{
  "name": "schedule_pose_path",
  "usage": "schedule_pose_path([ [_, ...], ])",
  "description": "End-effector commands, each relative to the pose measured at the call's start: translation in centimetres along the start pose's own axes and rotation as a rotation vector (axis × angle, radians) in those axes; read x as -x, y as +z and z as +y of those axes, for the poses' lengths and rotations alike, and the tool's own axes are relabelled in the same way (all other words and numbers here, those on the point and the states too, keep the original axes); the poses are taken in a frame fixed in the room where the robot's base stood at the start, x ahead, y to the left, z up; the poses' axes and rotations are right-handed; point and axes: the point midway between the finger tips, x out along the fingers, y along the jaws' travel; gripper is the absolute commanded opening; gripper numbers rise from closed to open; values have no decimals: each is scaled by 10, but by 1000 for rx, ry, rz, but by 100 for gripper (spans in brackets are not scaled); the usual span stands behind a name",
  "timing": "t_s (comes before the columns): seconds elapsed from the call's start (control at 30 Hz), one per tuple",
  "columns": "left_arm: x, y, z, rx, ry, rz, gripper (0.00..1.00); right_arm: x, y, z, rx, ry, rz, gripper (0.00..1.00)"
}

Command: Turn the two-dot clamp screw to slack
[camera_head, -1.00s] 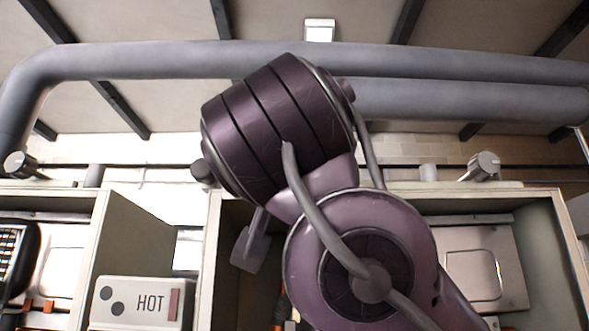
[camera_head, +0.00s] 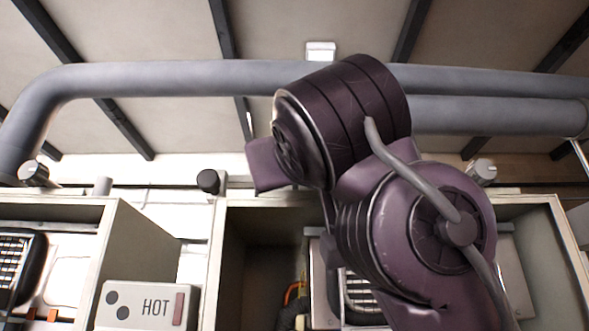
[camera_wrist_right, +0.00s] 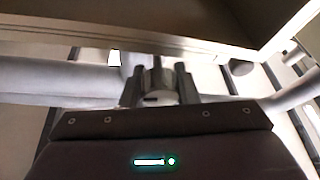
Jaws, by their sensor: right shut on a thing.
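In the right wrist view the two dark fingers of my right gripper (camera_wrist_right: 159,86) stand on either side of a round grey clamp screw (camera_wrist_right: 158,80) and are shut on it. A dark slot shows on its face. In the head view my right arm covers the middle, and its fingertips and the held screw are hidden behind it. Whether this screw carries two dots cannot be read. My left gripper is not in view.
Other knobs show at the far left (camera_head: 33,173), left of my arm (camera_head: 208,181) and at right (camera_head: 482,171). Open-front cabinets (camera_head: 150,245) stand below them. A thick grey pipe (camera_head: 180,79) runs above. An orange hose (camera_head: 291,292) hangs inside the middle cabinet.

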Motion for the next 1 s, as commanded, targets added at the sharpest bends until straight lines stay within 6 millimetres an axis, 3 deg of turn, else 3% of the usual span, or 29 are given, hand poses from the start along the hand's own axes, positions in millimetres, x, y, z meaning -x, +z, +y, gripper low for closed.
schedule_pose_path([
  [0.53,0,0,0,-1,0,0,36,0,-1,0,29,-12,-1,5],
  [0.57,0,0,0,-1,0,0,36,0,-1,0,29,-12,-1,29],
  [0.7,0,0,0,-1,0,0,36,0,-1,0,29,-12,-1,48],
  [1.0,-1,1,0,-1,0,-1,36,1,0,0,29,-12,-1,50],
])
